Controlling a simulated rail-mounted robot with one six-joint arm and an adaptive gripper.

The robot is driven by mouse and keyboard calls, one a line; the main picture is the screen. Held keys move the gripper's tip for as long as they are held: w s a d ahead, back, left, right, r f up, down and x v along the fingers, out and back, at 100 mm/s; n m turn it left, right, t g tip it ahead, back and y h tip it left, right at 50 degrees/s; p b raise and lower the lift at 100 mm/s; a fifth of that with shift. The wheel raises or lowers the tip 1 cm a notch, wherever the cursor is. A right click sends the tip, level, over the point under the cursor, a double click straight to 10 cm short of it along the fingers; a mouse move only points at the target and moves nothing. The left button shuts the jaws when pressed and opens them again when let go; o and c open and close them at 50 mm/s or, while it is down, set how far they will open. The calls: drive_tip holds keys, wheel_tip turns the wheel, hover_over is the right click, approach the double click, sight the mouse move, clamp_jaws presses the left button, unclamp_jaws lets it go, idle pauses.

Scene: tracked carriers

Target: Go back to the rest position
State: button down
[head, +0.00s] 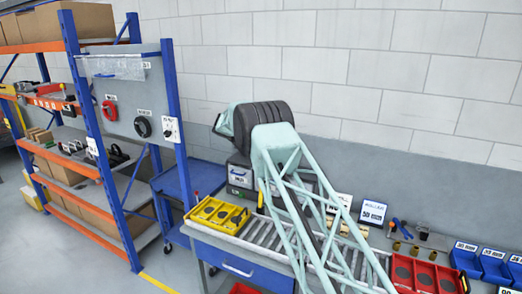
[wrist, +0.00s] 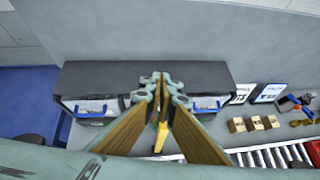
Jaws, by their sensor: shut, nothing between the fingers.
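My gripper (wrist: 161,82) shows in the wrist view with its two brown-faced fingers converging and their tips together. Nothing is held between the tips. A yellow object (wrist: 161,138) shows through the gap lower down between the fingers, and I cannot tell what it is. In the head view my pale green arm rises over the roller conveyor, and its upper part hides my gripper. A yellow tray (head: 219,214) with dark round recesses sits on the conveyor (head: 270,236) left of my arm. A red tray (head: 425,275) is to the right of my arm.
Dark-topped boxes (wrist: 145,75) stand by the wall beyond my fingertips. Small wooden blocks (wrist: 254,124) and sign cards (wrist: 268,93) are to their right. Blue bins (head: 495,266) line the right. A blue-posted shelf rack (head: 80,130) and a blue cart (head: 185,190) stand left.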

drive_tip(key=s+d+r+m+g+y+b, duration=0.1)
drive_tip(key=s+d+r+m+b, duration=0.35)
drive_tip(key=s, duration=0.65)
drive_tip(key=s+d+r+m+g+b, duration=0.15)
drive_tip(key=s+d+r+m, duration=0.25)
drive_tip(key=s+d+r, duration=0.5)
drive_tip(key=s+d+r+m+g+y+b, duration=0.1)
drive_tip(key=s+d+r+m+b, duration=0.25)
drive_tip(key=s, duration=0.95)
drive_tip(key=s+d+r+m+y+b, duration=0.1)
drive_tip(key=s+m+b, duration=0.2)
drive_tip(key=s, duration=1)
drive_tip(key=s+d+r+m+b, duration=0.15)
drive_tip(key=s+m, duration=0.25)
drive_tip(key=s, duration=1)
drive_tip(key=s+f+m+y+b, duration=0.1)
drive_tip(key=s+f, duration=0.5)
drive_tip(key=s, duration=0.6)
drive_tip(key=s+a+f+m+y+b, duration=0.1)
drive_tip(key=s+f+m+b, duration=0.3)
drive_tip(key=s, duration=0.9)
drive_tip(key=s+a+f+m+g+y+b, duration=0.1)
drive_tip(key=s+f+m+b, duration=0.2)
drive_tip(key=s+f, duration=0.4)
drive_tip(key=s+m, duration=0.1)
drive_tip(key=s, duration=0.4)
drive_tip(key=shift+s+a+f, duration=0.25)
drive_tip(key=shift+s+f, duration=0.05)
drive_tip(key=shift+s, duration=0.05)
